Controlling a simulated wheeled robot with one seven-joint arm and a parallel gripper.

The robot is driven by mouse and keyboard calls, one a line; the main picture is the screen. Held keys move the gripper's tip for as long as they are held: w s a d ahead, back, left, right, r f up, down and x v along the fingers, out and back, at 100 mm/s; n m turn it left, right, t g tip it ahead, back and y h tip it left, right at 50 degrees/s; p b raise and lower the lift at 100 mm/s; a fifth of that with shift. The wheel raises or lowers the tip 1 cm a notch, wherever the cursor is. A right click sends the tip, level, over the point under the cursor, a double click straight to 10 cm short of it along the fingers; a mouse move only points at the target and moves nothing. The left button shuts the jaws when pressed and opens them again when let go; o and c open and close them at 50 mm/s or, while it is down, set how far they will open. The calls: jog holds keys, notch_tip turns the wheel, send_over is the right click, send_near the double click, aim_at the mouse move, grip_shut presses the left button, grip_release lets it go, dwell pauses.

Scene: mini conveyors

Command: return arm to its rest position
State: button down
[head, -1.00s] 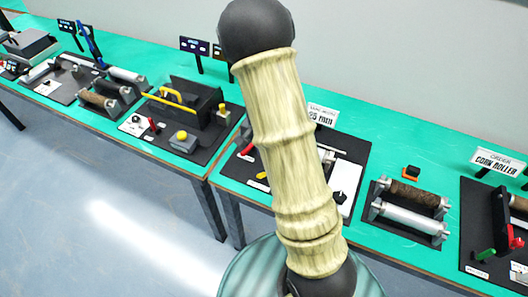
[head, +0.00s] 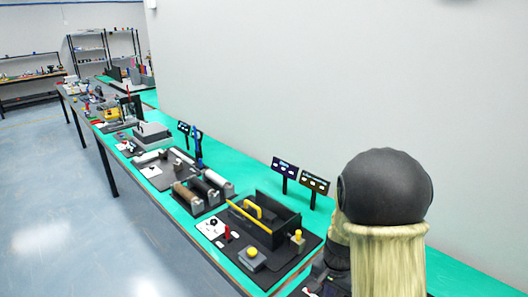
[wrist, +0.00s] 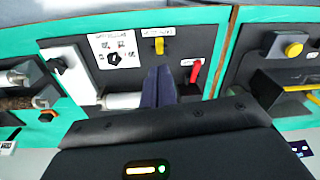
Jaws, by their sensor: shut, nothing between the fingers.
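My gripper (wrist: 160,88) shows in the wrist view with its dark fingers together and nothing between them. I cannot tell how far the fingertips are from the board.
In the head view, a green-topped bench (head: 170,195) runs along the wall. It carries a black bin with a yellow bar (head: 262,220), rollers (head: 203,189), a grey box (head: 151,132) and small sign stands (head: 285,168). Shelves (head: 105,48) stand far back. The floor (head: 60,190) at left is clear.

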jog(key=s+a+r+n+t, duration=0.2)
jog(key=s+a+r+n, duration=0.1)
jog(key=s+r+n, duration=0.4)
jog(key=s, duration=0.3)
jog(key=shift+s+a+r+n, duration=0.25)
jog(key=shift+r+n, duration=0.05)
jog(key=w+d+f+m+g+b, duration=0.1)
jog(key=w+d+f+m+b, duration=0.1)
jog(key=w+d+f+m, duration=0.2)
jog(key=w+d+f+m+g+b, duration=0.2)
jog(key=w+d+f+m+b, duration=0.1)
jog(key=w, duration=0.8)
notch_tip(320, 180, down, 2)
jog(key=d+m, duration=0.1)
jog(key=m, duration=0.1)
jog(key=shift+w+m, duration=0.2)
jog(key=shift+m, duration=0.1)
jog(key=shift+d, duration=0.1)
jog(key=shift+f, duration=0.15)
